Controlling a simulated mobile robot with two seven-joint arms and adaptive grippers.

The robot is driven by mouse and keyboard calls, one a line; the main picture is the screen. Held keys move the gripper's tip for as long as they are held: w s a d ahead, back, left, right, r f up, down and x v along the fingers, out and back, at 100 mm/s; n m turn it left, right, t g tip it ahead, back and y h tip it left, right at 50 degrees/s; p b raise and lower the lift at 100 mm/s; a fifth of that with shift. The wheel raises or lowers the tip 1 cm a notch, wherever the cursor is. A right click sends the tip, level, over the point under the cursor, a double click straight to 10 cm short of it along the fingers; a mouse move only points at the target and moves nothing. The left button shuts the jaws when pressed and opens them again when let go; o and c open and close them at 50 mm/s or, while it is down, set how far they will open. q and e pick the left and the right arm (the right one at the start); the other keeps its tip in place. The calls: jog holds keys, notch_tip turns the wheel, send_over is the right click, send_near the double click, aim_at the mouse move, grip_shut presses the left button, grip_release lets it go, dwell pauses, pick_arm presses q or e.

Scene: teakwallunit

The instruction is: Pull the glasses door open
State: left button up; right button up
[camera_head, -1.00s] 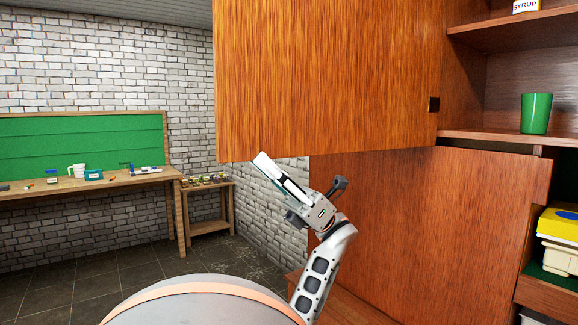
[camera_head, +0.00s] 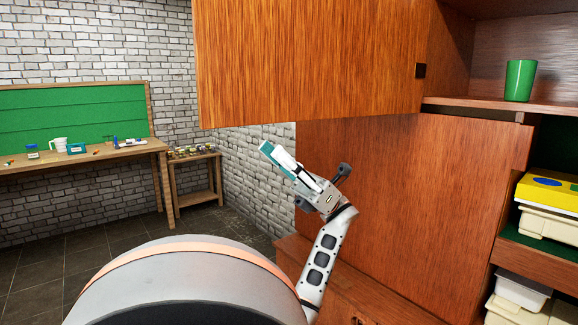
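The glasses door looks to be the large wooden panel (camera_head: 310,60) at the upper middle. It stands swung out from the wall unit, and a small dark fitting (camera_head: 420,70) shows at its right edge. To its right the shelf compartment (camera_head: 470,103) is exposed, with a green cup (camera_head: 520,80) standing in it. My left gripper (camera_head: 271,151) is just below the door's lower edge, pointing up and left. Its fingers appear close together with nothing seen between them, and it looks apart from the door. My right gripper is out of view.
A lower wooden panel (camera_head: 400,190) stands behind my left arm. Yellow (camera_head: 547,192) and white boxes fill shelves at the right. A workbench (camera_head: 80,155) and a small table (camera_head: 195,160) stand at the left. The floor (camera_head: 110,245) between is clear.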

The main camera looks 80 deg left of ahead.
pick_arm(q)
jog(key=shift+v, duration=2)
